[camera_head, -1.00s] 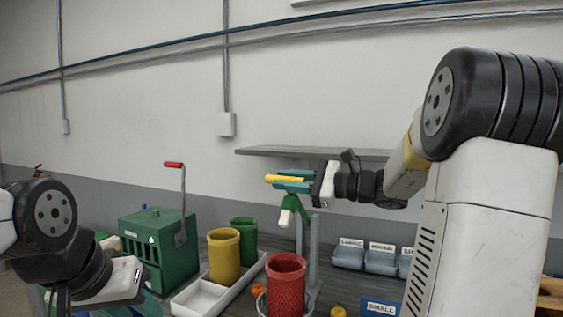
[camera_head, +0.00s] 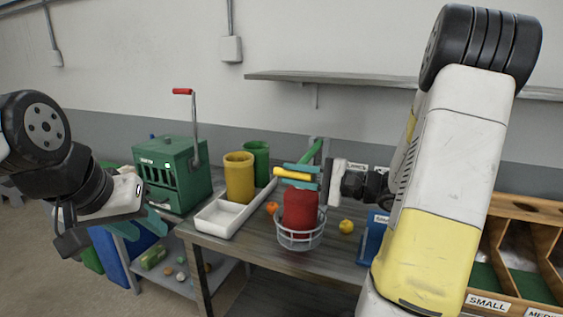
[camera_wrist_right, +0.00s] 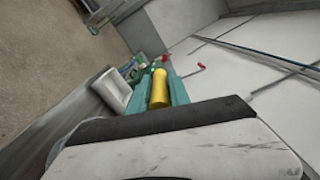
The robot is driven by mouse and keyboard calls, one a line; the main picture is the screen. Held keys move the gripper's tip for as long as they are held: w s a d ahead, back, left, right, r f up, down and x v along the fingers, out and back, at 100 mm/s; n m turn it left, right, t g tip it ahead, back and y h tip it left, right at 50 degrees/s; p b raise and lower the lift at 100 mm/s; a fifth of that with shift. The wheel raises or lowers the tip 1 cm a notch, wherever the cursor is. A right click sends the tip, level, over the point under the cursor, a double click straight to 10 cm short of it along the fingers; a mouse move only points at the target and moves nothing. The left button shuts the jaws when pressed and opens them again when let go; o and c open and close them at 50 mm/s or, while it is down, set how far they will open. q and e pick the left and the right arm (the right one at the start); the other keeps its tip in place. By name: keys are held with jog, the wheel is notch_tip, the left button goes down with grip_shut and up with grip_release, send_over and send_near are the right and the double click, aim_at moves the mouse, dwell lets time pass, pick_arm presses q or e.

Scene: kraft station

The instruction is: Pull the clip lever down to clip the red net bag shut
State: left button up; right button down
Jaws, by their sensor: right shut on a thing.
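The red net bag (camera_head: 300,213) stands in a round wire basket (camera_head: 299,241) on the workbench. The clip lever (camera_head: 312,152) is green and slants down from its post to a yellow handle (camera_head: 291,174). My right gripper (camera_head: 299,177) is shut on the yellow handle, just above the bag's top. The wrist view also shows the yellow handle (camera_wrist_right: 159,88) between the teal fingers. The clip head and the bag's mouth are hidden behind the gripper, so I cannot tell whether the bag is clipped. My left gripper (camera_head: 140,226) hangs empty at the left, its teal fingers apart.
A white tray (camera_head: 222,217), a yellow net bag (camera_head: 239,178) and a green one (camera_head: 257,162) stand left of the basket. A green box with a red-tipped crank (camera_head: 172,176) is further left. An orange fruit and a yellow fruit (camera_head: 346,226) lie near the basket.

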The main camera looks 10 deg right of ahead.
jog(key=shift+d+f, duration=0.1)
jog(key=shift+f, duration=0.4)
jog(key=shift+f, duration=0.1)
jog(key=c, duration=1.3)
grip_release()
jog(key=shift+w, duration=0.1)
jog(key=shift+d, duration=0.15)
jog(key=v, duration=0.7)
jog(key=shift+s+d, duration=0.2)
jog(key=shift+s, duration=0.05)
jog(key=shift+d, duration=0.1)
